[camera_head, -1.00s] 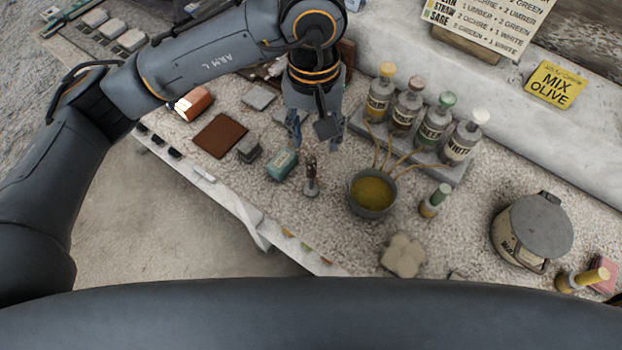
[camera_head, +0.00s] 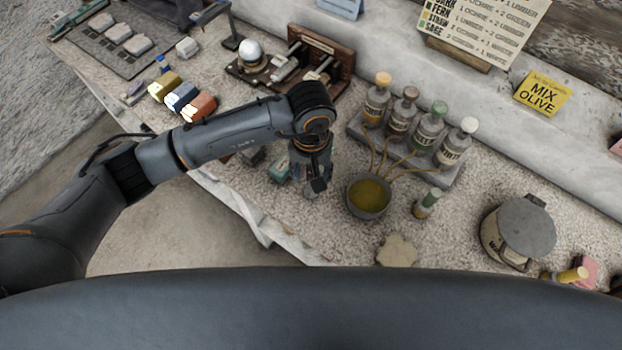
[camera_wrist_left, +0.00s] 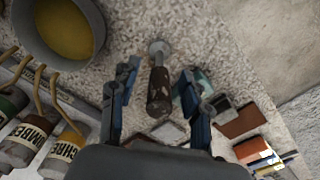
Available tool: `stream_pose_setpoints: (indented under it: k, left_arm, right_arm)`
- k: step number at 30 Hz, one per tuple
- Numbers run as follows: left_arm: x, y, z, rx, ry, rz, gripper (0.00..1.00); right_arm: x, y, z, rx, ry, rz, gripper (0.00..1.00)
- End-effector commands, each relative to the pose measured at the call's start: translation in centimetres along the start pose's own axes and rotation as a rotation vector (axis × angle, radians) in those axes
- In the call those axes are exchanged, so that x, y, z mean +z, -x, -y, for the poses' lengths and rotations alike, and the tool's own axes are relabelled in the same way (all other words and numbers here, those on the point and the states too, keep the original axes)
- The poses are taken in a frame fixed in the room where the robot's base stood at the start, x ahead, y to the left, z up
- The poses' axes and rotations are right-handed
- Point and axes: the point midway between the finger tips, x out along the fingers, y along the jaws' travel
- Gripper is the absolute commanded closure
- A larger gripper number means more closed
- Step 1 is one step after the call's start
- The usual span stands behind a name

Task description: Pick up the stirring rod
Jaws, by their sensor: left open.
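The stirring rod appears to be the tool with a dark brown handle and a pale metal end; in the left wrist view it (camera_wrist_left: 159,88) lies between my left gripper's spread fingers. My left gripper (camera_wrist_left: 159,76) is open, with a finger on each side of the handle and visible gaps beside it. In the head view the gripper (camera_head: 314,184) points down left of the bowl (camera_head: 369,212) and hides most of the rod; only its pale foot (camera_head: 310,194) shows. My right gripper is in neither view.
The bowl of olive liquid stands close to the right of the gripper, with thin strands running to several stoppered bottles (camera_head: 427,130). A teal block (camera_head: 279,169) is close on the left. A lidded pot (camera_head: 518,232) stands farther right. The table's front edge is near.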

Motion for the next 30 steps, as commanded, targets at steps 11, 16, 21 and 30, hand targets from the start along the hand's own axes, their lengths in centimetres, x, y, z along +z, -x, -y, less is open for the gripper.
stream_pose_setpoints:
  k: [11,16,21,30]
  left_arm:
    - [0.00,-0.65,-0.03,0.001,-0.002,-0.001,0.67]
    - [0.01,-0.63,-0.03,0.001,-0.001,-0.001,1.00]
    - [-0.01,-0.59,-0.04,0.001,-0.001,-0.001,1.00]
    - [-0.10,-0.08,-0.03,0.001,-0.001,-0.004,1.00]
  right_arm:
    - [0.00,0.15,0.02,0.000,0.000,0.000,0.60]
    - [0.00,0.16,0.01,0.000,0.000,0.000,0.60]
    - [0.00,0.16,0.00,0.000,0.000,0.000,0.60]
    - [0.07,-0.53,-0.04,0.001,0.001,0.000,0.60]
